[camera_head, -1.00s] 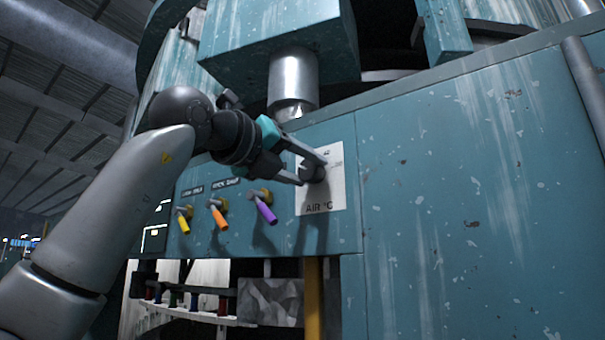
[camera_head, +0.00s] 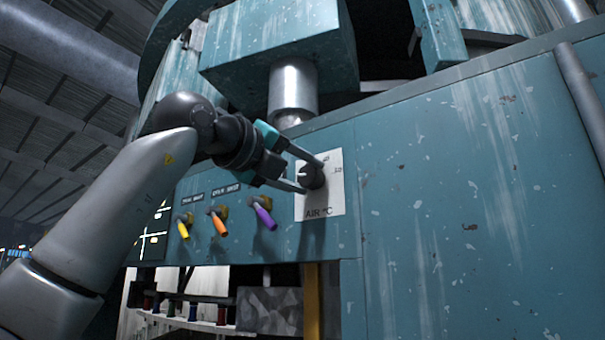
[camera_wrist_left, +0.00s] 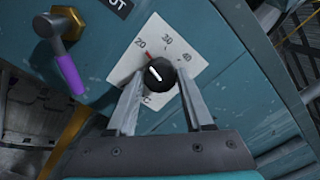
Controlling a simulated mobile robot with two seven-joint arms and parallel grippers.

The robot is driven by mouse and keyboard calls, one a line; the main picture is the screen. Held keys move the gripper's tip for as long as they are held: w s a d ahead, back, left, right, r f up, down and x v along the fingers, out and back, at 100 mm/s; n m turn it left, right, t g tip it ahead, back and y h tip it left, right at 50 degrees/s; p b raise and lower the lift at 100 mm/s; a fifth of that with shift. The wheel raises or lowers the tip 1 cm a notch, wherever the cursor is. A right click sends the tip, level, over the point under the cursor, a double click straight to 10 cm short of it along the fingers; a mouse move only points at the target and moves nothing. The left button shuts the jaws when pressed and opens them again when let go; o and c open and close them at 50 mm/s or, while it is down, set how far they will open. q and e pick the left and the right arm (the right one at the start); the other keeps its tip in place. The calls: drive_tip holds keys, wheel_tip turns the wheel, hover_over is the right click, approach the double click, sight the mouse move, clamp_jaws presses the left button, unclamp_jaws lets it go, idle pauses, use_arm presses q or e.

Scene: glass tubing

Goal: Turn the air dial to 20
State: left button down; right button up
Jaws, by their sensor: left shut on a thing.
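The air dial is a round black knob (camera_head: 312,176) on a white plate marked "AIR °C" (camera_head: 319,205), on the teal panel. In the left wrist view the knob (camera_wrist_left: 159,73) has a short white line, tilted toward the upper left. A red mark (camera_wrist_left: 150,55) lies just above the knob, on the side of the printed 20. The numbers 20, 30 and 40 run around the plate (camera_wrist_left: 148,30) from left to right. My left gripper (camera_head: 314,177) is shut on the knob, one finger on each side. My right gripper is not in view.
Left of the dial, yellow (camera_head: 183,229), orange (camera_head: 219,222) and purple (camera_head: 265,216) levers stick out of the panel, close below my left gripper. A metal cylinder (camera_head: 293,88) stands above the dial. The panel right of the dial (camera_head: 450,190) is clear.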

use_arm(q)
drive_tip(key=shift+c, duration=1.4)
unclamp_jaws()
drive_tip(key=b+v, duration=0.5)
drive_tip(key=v, duration=1)
